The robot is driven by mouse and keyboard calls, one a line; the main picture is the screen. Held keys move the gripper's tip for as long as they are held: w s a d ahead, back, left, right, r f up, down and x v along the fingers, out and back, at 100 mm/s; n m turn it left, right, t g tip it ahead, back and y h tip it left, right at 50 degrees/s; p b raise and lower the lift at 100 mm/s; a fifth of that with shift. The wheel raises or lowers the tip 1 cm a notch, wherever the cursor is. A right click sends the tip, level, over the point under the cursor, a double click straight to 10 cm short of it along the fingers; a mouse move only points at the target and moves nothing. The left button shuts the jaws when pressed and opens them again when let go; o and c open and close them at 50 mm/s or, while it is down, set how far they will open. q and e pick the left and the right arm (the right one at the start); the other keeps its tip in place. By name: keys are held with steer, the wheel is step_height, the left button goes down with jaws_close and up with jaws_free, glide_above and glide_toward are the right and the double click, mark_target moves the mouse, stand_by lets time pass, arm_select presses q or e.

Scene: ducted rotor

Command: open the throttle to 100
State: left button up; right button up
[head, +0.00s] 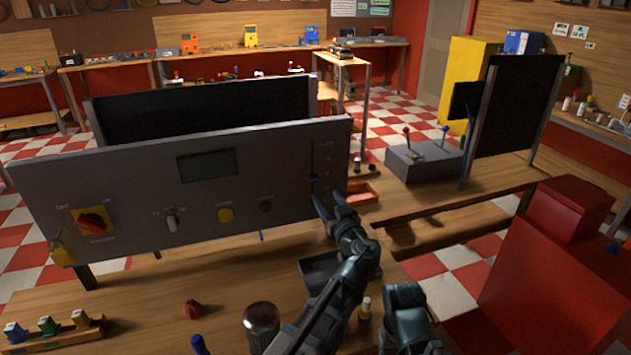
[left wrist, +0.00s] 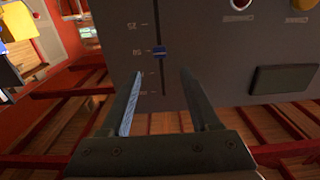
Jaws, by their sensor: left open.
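The grey control panel (head: 130,190) stands upright on the table. Its throttle slider has a blue knob (head: 313,179) in a vertical slot near the panel's right end. In the left wrist view, upside down, the knob (left wrist: 159,51) sits level with a mark that looks like 50. My left gripper (head: 328,204) is open and empty in front of the slider, just below the knob in the head view. In the wrist view its fingertips (left wrist: 161,73) lie either side of the slot line, with the knob beyond them and apart. My right gripper does not show.
The panel also has a display (head: 207,166), a red rotary switch (head: 93,221), a toggle (head: 171,219) and a yellow button (head: 225,215). A dark knurled cylinder (head: 261,322) and a red knob (head: 192,309) are on the table. A grey lever box (head: 420,160) stands right.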

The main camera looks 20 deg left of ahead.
mark_target(315, 179)
arm_select(q)
steer(key=x, duration=1)
steer(key=shift+w+a, duration=0.15)
jaws_close()
stand_by(1.1)
